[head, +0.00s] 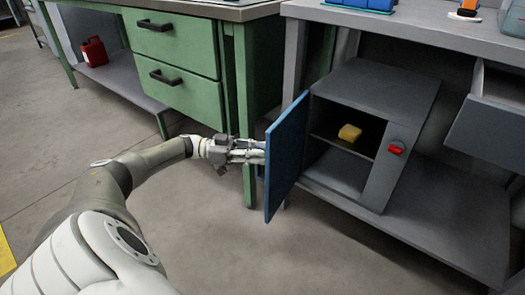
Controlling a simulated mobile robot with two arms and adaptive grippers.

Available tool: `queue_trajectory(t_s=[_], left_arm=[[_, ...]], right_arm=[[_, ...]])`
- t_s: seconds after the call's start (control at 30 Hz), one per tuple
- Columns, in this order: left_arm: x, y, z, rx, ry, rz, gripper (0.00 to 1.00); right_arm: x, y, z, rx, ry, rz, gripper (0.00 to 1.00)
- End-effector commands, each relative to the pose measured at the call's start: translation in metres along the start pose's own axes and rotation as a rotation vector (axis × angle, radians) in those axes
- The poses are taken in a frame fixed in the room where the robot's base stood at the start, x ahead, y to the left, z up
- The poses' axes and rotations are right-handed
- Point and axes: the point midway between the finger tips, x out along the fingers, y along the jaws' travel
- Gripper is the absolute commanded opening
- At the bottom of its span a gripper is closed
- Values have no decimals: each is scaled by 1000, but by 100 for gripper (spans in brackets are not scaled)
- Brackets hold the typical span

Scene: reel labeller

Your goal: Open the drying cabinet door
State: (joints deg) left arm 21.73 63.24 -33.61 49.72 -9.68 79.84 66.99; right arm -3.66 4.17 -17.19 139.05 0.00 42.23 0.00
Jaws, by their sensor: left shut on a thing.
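The drying cabinet (385,93) is a grey box on the low shelf under the grey bench. Its blue door (285,155) stands swung wide open toward me, hinged on the cabinet's left side. A yellow block (349,133) lies on the inner shelf, and a red knob (396,148) sits on the front panel at the right. My left gripper (258,152) reaches in from the left and is shut at the outer face of the blue door. My right gripper is not in view.
A green workbench (240,100) with two drawers stands behind my left arm, its leg close to the gripper. A grey drawer (490,120) hangs open at the right. A red canister (94,51) stands at far left. The floor in front is clear.

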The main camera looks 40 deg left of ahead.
Motion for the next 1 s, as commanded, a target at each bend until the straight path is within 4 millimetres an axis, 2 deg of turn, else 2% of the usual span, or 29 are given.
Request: queue_trajectory(t_s=[0.47,0.5,0.63,1.0], left_arm=[[-2,-4,-4,6,6,-10,0],[-2,-4,-4,6,6,-10,24],[-2,-4,-3,5,5,-7,41],[-5,-2,-1,1,1,-3,41]], right_arm=[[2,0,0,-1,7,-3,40],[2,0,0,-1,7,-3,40],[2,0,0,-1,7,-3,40],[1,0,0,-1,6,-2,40]])
